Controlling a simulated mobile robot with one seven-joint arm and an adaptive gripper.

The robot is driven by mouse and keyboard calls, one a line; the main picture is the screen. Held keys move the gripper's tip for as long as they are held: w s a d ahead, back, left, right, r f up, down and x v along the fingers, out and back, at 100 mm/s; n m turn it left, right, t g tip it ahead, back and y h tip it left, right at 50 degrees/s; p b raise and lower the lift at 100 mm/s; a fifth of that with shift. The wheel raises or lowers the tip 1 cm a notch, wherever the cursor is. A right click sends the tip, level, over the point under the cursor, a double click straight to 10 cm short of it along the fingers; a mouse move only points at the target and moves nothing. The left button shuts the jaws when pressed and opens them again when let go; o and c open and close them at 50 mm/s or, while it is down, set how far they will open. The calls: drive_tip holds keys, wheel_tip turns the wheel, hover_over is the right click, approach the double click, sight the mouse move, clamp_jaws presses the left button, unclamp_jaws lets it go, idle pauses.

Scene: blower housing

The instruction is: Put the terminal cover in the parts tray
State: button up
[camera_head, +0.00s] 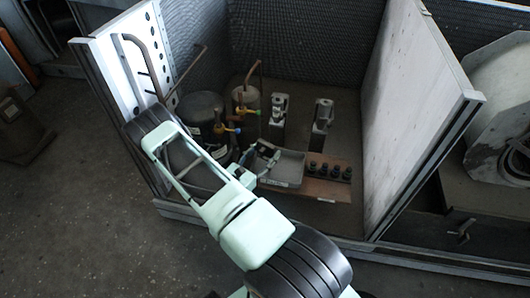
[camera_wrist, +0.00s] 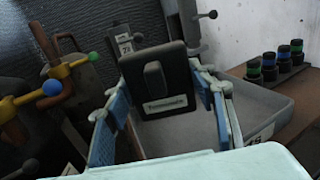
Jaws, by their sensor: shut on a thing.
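The terminal cover (camera_wrist: 157,85) is a dark plate with a raised middle rib and a small pale label. My gripper (camera_wrist: 160,108) is shut on it, with a blue-grey finger at each side. In the head view, the dark cover (camera_head: 266,148) shows at my gripper (camera_head: 259,158), by the left side of the parts tray. The grey parts tray (camera_head: 291,165) is shallow and has a label on its front. In the wrist view, the tray (camera_wrist: 268,101) lies beyond and below the cover, which hides part of it. I cannot tell the height between them.
Black-topped knobs (camera_head: 330,170) stand on a brown board (camera_head: 323,187) right of the tray. Dark cylinders with yellow and blue valve handles (camera_head: 227,129) stand at the left. Two grey upright fixtures (camera_head: 323,115) stand behind. A pale panel (camera_head: 415,100) walls the right side.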

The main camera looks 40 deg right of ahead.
drive_tip(key=shift+f+b, duration=0.3)
drive_tip(key=shift+f, duration=0.15)
drive_tip(key=o, duration=1.2)
drive_tip(key=shift+c, duration=0.2)
drive_tip(key=shift+r, duration=0.15)
drive_tip(key=shift+r+p, duration=0.25)
drive_tip(key=shift+p, duration=0.15)
drive_tip(key=p+v, duration=0.2)
drive_tip(key=v, duration=1)
drive_tip(key=shift+r, duration=0.3)
